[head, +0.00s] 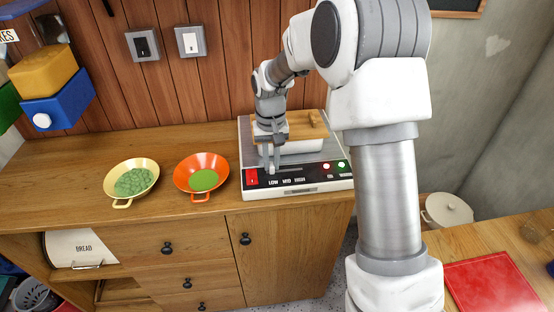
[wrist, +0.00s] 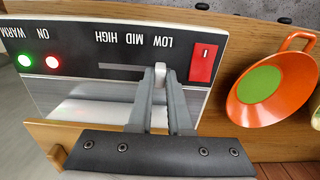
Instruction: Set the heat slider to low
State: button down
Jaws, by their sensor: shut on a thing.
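The heat slider is a small light knob (wrist: 160,70) at the end of a dark slot (wrist: 122,67) on the black panel of a warmer (head: 325,183). In the wrist view the knob lines up with the LOW label, at the slot end nearest the red switch (wrist: 204,62). My gripper (wrist: 160,92) is shut on the knob, with a finger on each side.
An orange pan (head: 190,186) with green contents and a yellow pan (head: 121,196) stand left of the warmer. A wooden-topped lid (head: 310,127) is on the warmer behind the panel. Red and green lights (head: 326,166) glow at the panel's right. The counter front is clear.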

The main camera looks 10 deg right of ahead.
jog(key=shift+a, duration=0.25)
jog(key=c, duration=0.9)
grip_release()
jog(key=shift+a, duration=0.1)
jog(key=shift+o, duration=0.3)
jog(key=shift+r, duration=0.1)
notch_tip(320, 180, up, 17)
jog(key=p, duration=0.2)
jog(key=shift+r, duration=0.15)
